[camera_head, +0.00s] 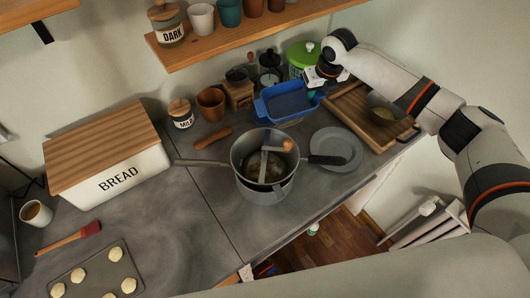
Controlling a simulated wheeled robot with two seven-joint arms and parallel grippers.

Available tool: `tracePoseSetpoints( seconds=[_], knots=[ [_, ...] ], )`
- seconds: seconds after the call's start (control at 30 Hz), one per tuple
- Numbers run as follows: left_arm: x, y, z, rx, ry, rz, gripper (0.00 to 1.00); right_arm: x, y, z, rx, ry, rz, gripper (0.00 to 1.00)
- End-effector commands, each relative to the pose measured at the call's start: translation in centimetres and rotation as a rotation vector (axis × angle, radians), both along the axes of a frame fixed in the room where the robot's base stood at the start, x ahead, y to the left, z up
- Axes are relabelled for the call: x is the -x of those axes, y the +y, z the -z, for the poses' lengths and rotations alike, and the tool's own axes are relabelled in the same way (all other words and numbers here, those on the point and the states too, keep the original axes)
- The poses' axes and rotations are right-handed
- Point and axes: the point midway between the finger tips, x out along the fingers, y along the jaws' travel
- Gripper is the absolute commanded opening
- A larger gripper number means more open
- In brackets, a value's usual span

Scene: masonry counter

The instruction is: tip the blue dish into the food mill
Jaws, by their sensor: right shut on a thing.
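The blue dish (274,118) is a rectangular dish with end handles, behind the food mill. It looks roughly level, and I see no clear contents in it. My right gripper (317,88) is at the dish's right end and is shut on it; the fingertips are small and partly hidden. The food mill (240,152) is a round metal pan with a cross bar and an orange-brown knob. It sits on a metal pot (264,194), with one handle to the left and a dark one to the right. My left gripper is out of view.
A green-lidded pot (302,58) stands behind the dish. A shelf (240,38) overhangs the back. The bread box (120,180) is left.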

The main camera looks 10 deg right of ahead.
Motion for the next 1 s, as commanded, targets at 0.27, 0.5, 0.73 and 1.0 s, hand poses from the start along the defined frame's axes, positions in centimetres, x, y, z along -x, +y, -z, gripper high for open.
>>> tracePoseSetpoints(
  seconds=[0.27,0.5,0.73,1.0],
  knots=[
    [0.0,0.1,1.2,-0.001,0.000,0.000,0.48,-1.5,-0.5,1.8,-0.057,0.118,0.002,0.00],
    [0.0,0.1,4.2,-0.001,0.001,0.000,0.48,-2.4,-0.9,4.3,-0.103,0.214,0.002,0.00],
    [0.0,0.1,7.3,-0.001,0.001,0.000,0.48,-2.8,-1.2,5.2,-0.119,0.255,0.001,0.00],
    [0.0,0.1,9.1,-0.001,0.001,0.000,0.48,-3.0,-1.3,5.6,-0.134,0.289,-0.001,0.00]
  ],
)
